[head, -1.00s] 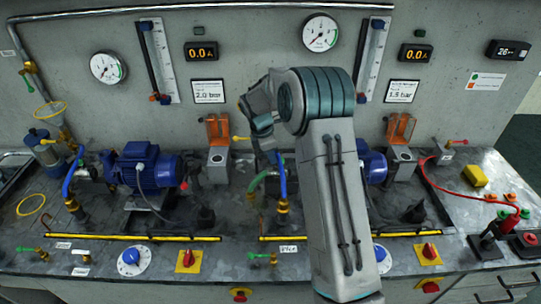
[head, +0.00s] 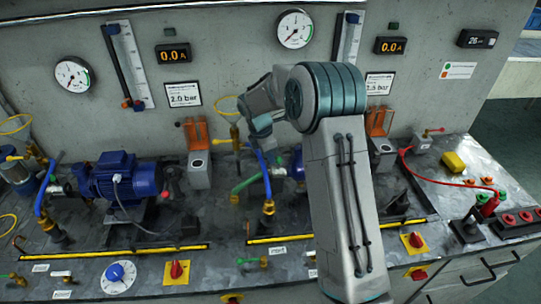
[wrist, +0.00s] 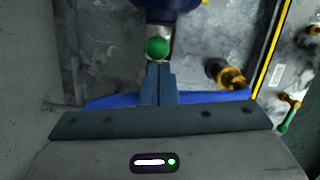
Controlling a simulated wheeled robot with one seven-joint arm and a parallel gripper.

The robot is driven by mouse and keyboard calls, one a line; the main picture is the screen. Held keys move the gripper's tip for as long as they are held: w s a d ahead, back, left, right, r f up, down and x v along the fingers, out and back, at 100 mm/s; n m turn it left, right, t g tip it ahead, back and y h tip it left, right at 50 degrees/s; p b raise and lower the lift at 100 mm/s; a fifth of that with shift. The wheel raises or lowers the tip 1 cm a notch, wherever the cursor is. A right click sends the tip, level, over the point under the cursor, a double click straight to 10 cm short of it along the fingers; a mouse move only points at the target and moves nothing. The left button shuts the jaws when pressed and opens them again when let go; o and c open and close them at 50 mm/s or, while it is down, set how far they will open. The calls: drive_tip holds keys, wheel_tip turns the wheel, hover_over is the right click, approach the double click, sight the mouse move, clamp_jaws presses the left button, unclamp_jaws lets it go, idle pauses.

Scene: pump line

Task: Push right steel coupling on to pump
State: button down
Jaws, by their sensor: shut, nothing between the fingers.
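In the wrist view my gripper (wrist: 158,70) is shut and empty, its fingertips just below a short steel coupling (wrist: 165,32) with a round green end. The tips look close to the green end; I cannot tell if they touch. The coupling sits in line with the blue right pump (wrist: 168,6), cut off by the top edge. I cannot tell whether it is fully seated. In the head view the right pump (head: 297,170) is mostly hidden behind my arm, and the coupling and my fingertips cannot be made out.
A blue hose (wrist: 105,101) passes behind my fingers. A brass fitting (wrist: 232,78) stands right of them in the wrist view. The left pump (head: 125,178), valve knobs and a yellow strip (head: 130,254) occupy the bench left and front. A red cable (head: 440,180) lies at right.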

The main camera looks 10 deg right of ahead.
drive_tip(key=a+r, duration=0.6)
drive_tip(key=r, duration=0.4)
drive_tip(key=shift+s+r, duration=0.25)
drive_tip(key=shift+s, duration=0.2)
idle(0.5)
